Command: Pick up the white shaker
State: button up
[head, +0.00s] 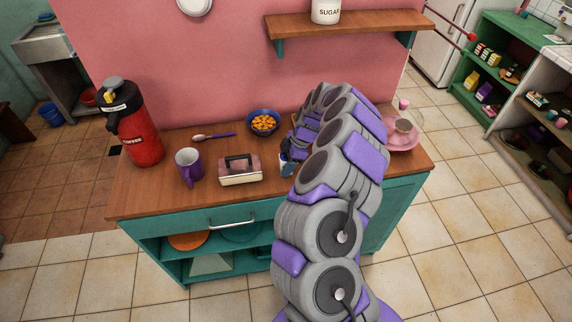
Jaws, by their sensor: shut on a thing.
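My gripper (288,157) is low over the wooden counter top (220,201), right of the toaster-like box. My own arm hides much of it. It is shut on a small pale thing (287,170), of which only a little shows at the counter's level. I take this for the white shaker, but its shape is not clear. I cannot tell whether it touches the counter.
Left of my gripper stand a pink and black box (240,172), a purple mug (188,166) and a red coffee flask (138,135). Behind are a blue bowl of orange food (263,122) and a spoon (214,136). A pink plate (402,139) is right of my arm. A wall shelf (345,27) hangs above.

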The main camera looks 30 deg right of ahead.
jog(key=c, duration=0.4)
jog(key=shift+r, duration=0.1)
